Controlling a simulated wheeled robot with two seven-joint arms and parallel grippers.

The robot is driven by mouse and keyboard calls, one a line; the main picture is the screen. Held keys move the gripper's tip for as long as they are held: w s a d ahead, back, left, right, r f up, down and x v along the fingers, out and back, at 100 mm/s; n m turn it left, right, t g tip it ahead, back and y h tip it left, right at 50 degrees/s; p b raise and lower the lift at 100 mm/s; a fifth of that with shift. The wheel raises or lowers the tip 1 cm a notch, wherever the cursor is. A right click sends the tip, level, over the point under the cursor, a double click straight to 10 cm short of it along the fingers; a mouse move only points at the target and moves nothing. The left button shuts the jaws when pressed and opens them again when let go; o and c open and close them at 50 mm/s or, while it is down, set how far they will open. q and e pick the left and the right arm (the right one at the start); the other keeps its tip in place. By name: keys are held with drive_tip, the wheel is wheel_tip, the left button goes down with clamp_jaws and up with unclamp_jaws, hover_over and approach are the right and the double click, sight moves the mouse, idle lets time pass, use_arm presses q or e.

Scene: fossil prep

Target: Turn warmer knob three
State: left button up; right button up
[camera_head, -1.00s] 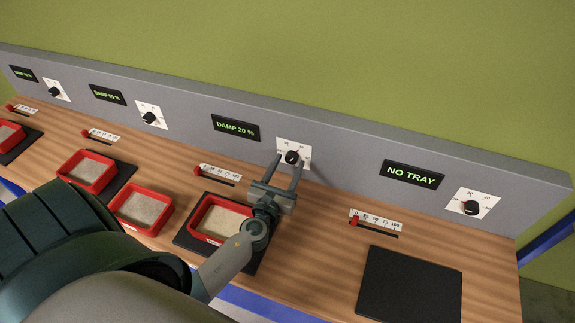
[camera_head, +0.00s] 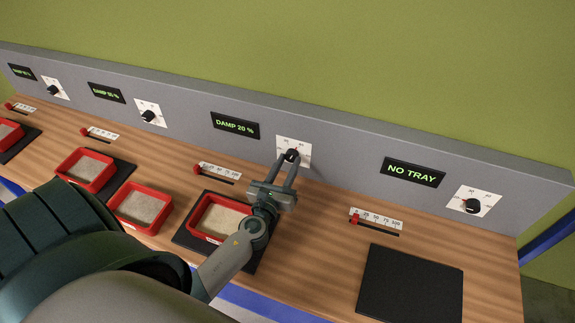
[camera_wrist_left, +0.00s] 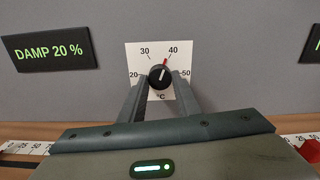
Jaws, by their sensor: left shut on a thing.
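Warmer knob three (camera_head: 291,155) is a black dial on a white scale plate on the grey back panel, right of the display "DAMP 20 %" (camera_head: 235,125). In the left wrist view the knob (camera_wrist_left: 160,76) has a red pointer aimed up and slightly right, close to the 40 mark. My left gripper (camera_head: 288,164) reaches up from below and is shut on the knob, one finger on each side. The fingertips partly cover the knob in the head view. My right gripper is not in view.
Below the knob, a red tray of sand (camera_head: 219,218) sits on a black pad, partly behind my gripper. A red slider (camera_head: 197,170) is at left. At right are a "NO TRAY" display (camera_head: 413,172), another knob (camera_head: 473,205) and an empty black pad (camera_head: 410,284).

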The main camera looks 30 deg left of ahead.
use_arm(q)
drive_tip(key=n+b, duration=0.1)
drive_tip(key=n, duration=0.2)
drive_tip(key=shift+f, duration=0.1)
drive_tip(key=n+b, duration=0.1)
drive_tip(key=n, duration=0.4)
drive_tip(key=shift+n+b, duration=0.35)
drive_tip(key=shift+n, duration=0.05)
drive_tip(key=n, duration=0.3)
drive_tip(key=shift+n, duration=0.3)
drive_tip(key=n, duration=0.5)
drive_tip(key=shift+b, duration=0.3)
drive_tip(key=n, duration=0.4)
drive_tip(key=shift+n, duration=0.4)
drive_tip(key=o, duration=1)
drive_tip(key=shift+o, duration=0.2)
